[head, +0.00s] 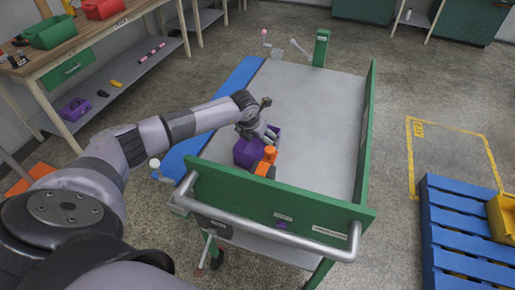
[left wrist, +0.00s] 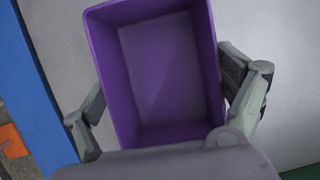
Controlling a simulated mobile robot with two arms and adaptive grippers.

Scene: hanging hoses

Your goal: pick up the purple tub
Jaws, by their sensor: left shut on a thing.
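The purple tub (head: 246,153) is over the grey top of the green cart, near its near end. In the left wrist view the tub (left wrist: 160,80) is empty and fills the middle of the picture. My left gripper (head: 262,133) is shut on the tub, with one finger against each outer side; the fingers also show in the left wrist view (left wrist: 165,100). I cannot tell whether the tub rests on the cart top or hangs just above it. My right gripper is not in view.
An orange object (head: 268,158) is close beside the tub. The green cart (head: 270,203) has raised walls at its near end and right side; the rest of its top is clear. Another purple tub (head: 75,108) lies on the left bench's shelf. A blue pallet (head: 455,235) is at right.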

